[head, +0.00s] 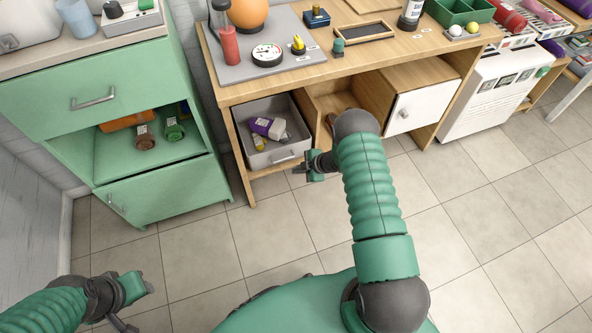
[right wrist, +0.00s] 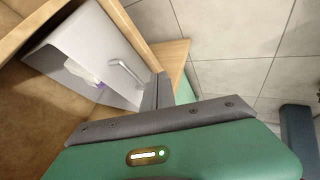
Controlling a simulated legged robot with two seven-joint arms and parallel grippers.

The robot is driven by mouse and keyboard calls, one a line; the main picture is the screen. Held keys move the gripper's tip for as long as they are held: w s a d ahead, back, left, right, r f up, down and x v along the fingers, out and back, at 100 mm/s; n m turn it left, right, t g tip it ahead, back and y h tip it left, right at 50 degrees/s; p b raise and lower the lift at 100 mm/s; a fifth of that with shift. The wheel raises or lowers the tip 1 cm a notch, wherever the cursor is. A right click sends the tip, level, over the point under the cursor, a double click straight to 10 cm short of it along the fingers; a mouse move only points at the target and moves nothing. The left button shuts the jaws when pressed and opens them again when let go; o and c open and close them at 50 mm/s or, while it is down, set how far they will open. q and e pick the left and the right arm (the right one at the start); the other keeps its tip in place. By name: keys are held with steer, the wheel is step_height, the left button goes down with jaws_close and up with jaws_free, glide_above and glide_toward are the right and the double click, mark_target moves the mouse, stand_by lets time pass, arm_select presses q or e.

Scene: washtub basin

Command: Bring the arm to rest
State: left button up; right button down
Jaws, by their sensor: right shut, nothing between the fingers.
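My right arm reaches forward over the floor in the head view. Its gripper (head: 303,169) is just in front of the grey drawer bin under the wooden desk, at the bin's right side. The right gripper is shut and empty; in the right wrist view its dark finger parts (right wrist: 160,103) show near the bin. My left gripper (head: 138,302) is at the lower left of the head view, over the floor and partly cut off by the bottom edge. I cannot tell how its fingers stand.
The grey bin (head: 290,150) holds a white-and-purple bottle (head: 266,127) and small items. The wooden desk (head: 240,92) bears several things. A green cabinet (head: 150,205) stands at left, with jars (head: 145,136) on its open shelf. The tiled floor (head: 470,220) at right is clear.

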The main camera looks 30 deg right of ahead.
steer(key=p+v, duration=0.2)
steer(key=v, duration=0.4)
steer(key=w+r+m+h, duration=0.3)
steer(key=w+r+m, duration=0.1)
steer(key=r, duration=0.6)
steer(key=s+a+r+m+h, duration=0.1)
steer(key=s+a+r+m, duration=0.15)
steer(key=r, duration=0.25)
steer(key=s+a+r+m+h, duration=0.1)
steer(key=a+r, duration=0.2)
steer(key=r, duration=0.1)
steer(key=s+a+r+m+g+y, duration=0.1)
steer(key=s+a+r+m+g, duration=0.2)
steer(key=s+a, duration=0.5)
steer(key=s+a+r+m+g, duration=0.1)
steer(key=s+a+r+m, duration=0.3)
steer(key=s, duration=0.6)
step_height(320, 180, up, 28)
steer(key=a+p, duration=0.1)
steer(key=p, duration=2.6)
steer(key=shift+s+n+g+p, duration=0.3)
steer(key=shift+s+n, duration=0.05)
steer(key=shift+s, duration=0.1)
